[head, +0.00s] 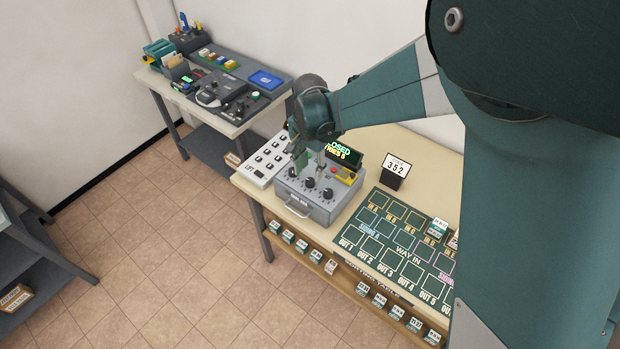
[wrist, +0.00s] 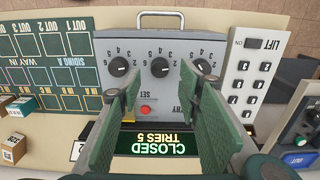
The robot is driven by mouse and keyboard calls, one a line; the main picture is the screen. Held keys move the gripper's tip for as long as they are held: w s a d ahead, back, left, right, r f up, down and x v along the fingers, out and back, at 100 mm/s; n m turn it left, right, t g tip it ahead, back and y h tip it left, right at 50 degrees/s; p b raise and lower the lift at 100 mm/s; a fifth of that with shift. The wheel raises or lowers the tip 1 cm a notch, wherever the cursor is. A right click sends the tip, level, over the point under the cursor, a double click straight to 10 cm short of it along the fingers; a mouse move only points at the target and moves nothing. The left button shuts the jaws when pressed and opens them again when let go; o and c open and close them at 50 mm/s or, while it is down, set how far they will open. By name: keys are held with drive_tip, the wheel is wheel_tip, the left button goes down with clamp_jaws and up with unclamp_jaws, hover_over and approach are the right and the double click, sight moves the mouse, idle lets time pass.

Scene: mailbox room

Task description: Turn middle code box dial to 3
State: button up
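The grey code box (head: 318,212) stands on the table with three black dials in a row. The middle dial (wrist: 160,66) shows between my fingertips in the wrist view; its pointer setting is too small to read surely. The other dials, one on the left (wrist: 118,66) and one on the right (wrist: 203,66), lie beside the fingers. My gripper (wrist: 160,82) is open and empty above the box, its green fingers either side of the middle dial's line. I cannot tell how high it hovers. The display (wrist: 155,143) reads CLOSED, TRIES 5.
A red button (wrist: 146,110) sits on the box near the fingers. A white lift keypad (head: 268,160) stands beside the box. A card reading 352 (head: 396,168) stands behind the green track board (head: 395,236). Another table (head: 215,115) with devices is at the back left.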

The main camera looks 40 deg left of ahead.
sight(310, 180)
drive_tip(key=shift+f, duration=2.6)
drive_tip(key=c, duration=0.9)
